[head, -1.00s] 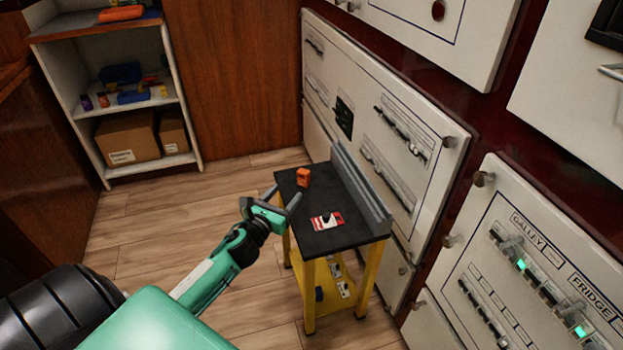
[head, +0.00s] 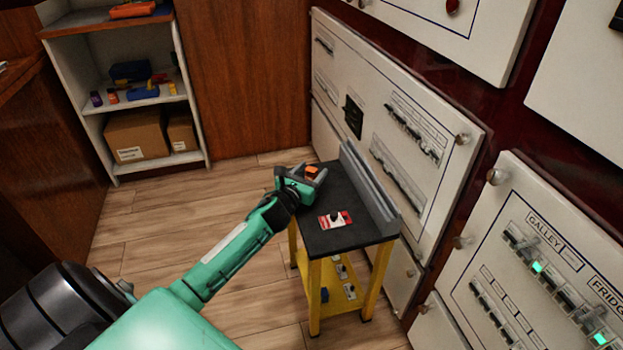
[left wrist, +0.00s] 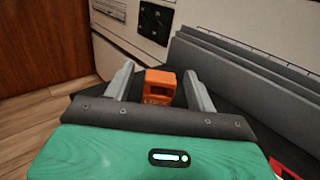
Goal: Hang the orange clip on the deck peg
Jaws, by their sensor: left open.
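The orange clip (head: 312,171) lies on the black top of a small yellow-legged cart, near its far left corner. My left gripper (head: 311,174) is open, its grey fingers reaching over the cart top around the clip. Several round pegs show on the panels, such as one peg (head: 462,139) and another (head: 497,176). I cannot tell which is the deck peg. My right gripper is out of view.
A red and white tag with a black part (head: 335,219) lies on the cart top (head: 350,240). A grey raised rail (head: 370,195) runs along its panel side. White breaker panels stand at right. A shelf with boxes (head: 138,135) stands back left. The wooden floor between is clear.

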